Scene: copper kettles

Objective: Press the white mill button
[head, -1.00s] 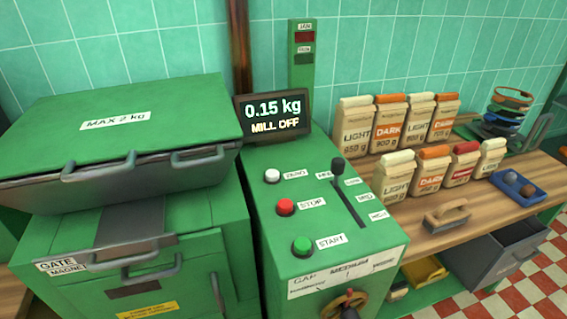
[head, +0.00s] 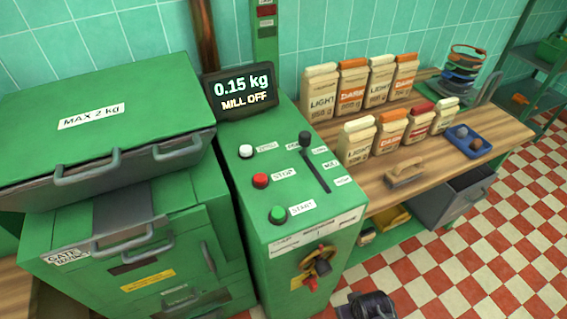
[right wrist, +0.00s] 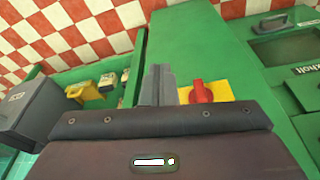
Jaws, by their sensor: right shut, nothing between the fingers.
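The white button (head: 246,151) sits at the top of a column of buttons on the green mill panel (head: 245,188). A label beside it seems to read ZERO. The red STOP button (head: 261,180) and green START button (head: 277,214) are below it. The display (head: 241,91) reads 0.15 kg, MILL OFF. In the right wrist view my right gripper (right wrist: 158,72) is shut and empty, in front of the green cabinet, with a red knob (right wrist: 201,92) just right of its fingers. The white button is not in that view. My left gripper is not in view.
A black-knobbed lever (head: 305,140) stands right of the buttons. A green lidded bin (head: 85,100) is on the left. Several paper bags (head: 366,88) and a blue tray (head: 486,146) stand on the wooden bench (head: 430,165). Checkered floor lies open at right.

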